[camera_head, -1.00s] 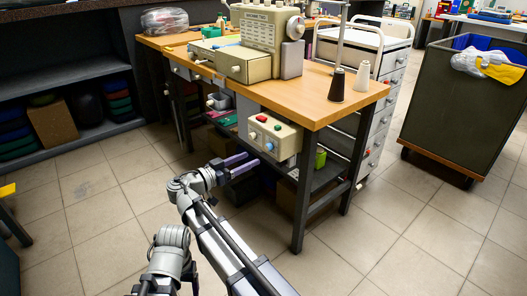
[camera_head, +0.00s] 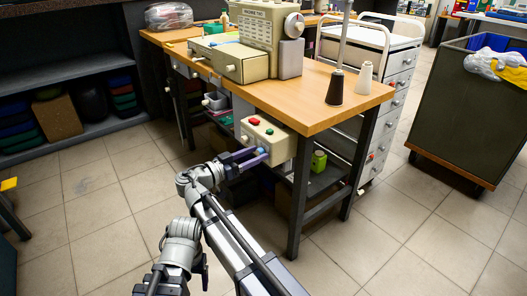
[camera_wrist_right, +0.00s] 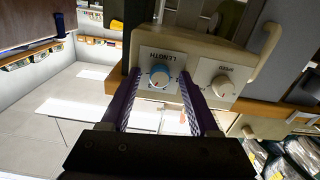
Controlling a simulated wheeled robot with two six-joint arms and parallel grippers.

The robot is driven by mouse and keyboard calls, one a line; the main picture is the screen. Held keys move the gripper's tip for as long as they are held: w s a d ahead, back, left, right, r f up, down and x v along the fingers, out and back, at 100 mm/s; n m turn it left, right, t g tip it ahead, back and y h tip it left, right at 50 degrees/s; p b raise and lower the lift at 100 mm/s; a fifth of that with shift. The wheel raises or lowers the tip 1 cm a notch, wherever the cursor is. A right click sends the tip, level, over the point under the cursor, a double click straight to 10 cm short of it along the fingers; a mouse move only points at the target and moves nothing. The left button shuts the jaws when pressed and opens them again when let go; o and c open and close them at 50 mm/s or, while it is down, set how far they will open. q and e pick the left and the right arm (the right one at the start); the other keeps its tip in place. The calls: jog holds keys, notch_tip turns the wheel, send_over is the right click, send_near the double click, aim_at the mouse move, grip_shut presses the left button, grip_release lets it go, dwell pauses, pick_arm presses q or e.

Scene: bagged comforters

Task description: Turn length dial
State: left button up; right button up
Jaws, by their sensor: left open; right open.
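The cream control box (camera_head: 279,146) hangs under the front of the wooden table. In the right wrist view, its face carries the round length dial (camera_wrist_right: 159,77), white with a blue rim, under the word LENGTH. My right gripper (camera_wrist_right: 160,78) is open, with a purple finger on each side of the dial in the picture. I cannot tell whether they touch it. In the head view, my right gripper (camera_head: 257,156) is at the box face and the blue dial (camera_head: 261,150) is partly hidden. My left gripper (camera_head: 172,284) is low at the bottom edge, mostly hidden, away from the box.
A second dial marked SPEED (camera_wrist_right: 223,87) sits right of the length dial. The table (camera_head: 305,105) bears a sewing machine (camera_head: 262,40) and a black cone (camera_head: 335,88). A table leg stands right of the box. Floor in front is clear.

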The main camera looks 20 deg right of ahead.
jog(key=shift+c, duration=0.3)
grip_shut()
dwell(0.3)
